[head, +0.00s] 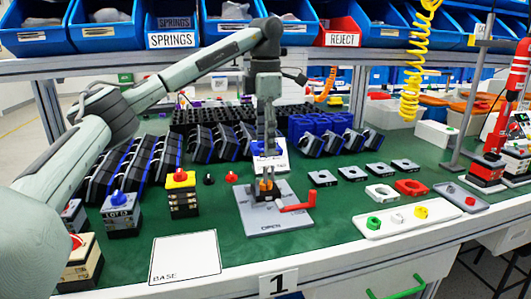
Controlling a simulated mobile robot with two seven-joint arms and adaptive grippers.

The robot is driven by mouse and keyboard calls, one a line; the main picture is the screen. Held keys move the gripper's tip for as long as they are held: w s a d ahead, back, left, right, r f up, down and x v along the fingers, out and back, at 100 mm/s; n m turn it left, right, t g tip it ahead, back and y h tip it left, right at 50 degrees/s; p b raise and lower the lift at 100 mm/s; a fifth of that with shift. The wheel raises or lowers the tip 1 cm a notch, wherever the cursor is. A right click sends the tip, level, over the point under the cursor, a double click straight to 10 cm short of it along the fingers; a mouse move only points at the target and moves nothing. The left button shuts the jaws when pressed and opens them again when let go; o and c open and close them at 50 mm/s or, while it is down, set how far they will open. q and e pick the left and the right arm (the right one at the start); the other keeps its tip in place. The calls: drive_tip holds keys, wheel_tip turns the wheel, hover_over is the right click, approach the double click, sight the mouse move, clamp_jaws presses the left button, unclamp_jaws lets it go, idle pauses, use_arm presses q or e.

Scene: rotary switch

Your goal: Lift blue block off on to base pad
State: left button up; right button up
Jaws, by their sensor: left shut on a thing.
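My left gripper (267,182) points straight down over a grey plate (262,215) marked OPEN, with a red lever (297,207) at its right. Its fingers are shut on a small dark-and-orange part (266,188) at the plate; the fingers hide much of it, and I cannot tell whether it is clear of the plate. A blue patch (257,148) shows behind the fingers, by a white card. The white pad marked BASE (185,257) lies bare at the front left. My right gripper is not in view.
A grey block with a blue knob (119,202) and a yellow-topped stack with a red knob (180,188) stand left of the plate. A light tray (405,218) with coloured knobs lies to the right. Blue bins (101,25) line the shelf above.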

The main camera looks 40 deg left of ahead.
use_arm(q)
drive_tip(key=shift+r, duration=0.1)
wheel_tip(320, 180, up, 8)
drive_tip(key=p, duration=0.3)
drive_tip(key=shift+r, duration=0.2)
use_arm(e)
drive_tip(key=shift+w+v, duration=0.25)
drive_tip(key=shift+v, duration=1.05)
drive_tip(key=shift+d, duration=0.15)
